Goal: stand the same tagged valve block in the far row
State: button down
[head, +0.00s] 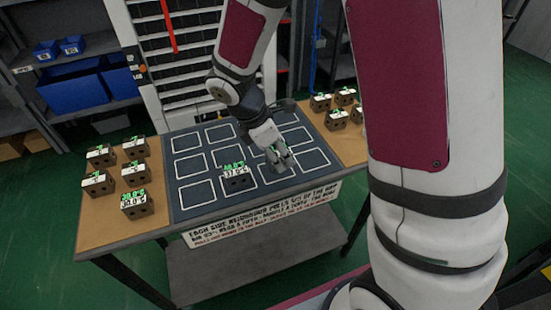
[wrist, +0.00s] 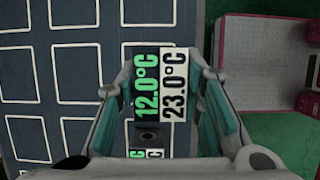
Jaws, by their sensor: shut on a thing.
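My gripper (head: 284,162) is over the near right part of the dark mat (head: 208,208). In the wrist view its fingers (wrist: 165,115) are shut on a valve block (wrist: 148,138). The far-row cells (head: 186,142) that I can see look empty; my arm covers part of that row.
Several tagged blocks stand on the left brown board (head: 100,222), one (head: 136,204) near its front. Several more (head: 336,119) stand on the right board, partly behind my arm. A printed sign (head: 265,215) runs along the front edge. A slatted cabinet (head: 180,70) stands behind.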

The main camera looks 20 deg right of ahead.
jog(key=shift+w+f, duration=0.2)
jog(key=shift+w, duration=0.6)
jog(key=shift+f+b, duration=0.35)
jog(key=shift+f, duration=1.25)
jog(key=shift+f, duration=0.15)
jog(key=c, duration=1.1)
grip_release()
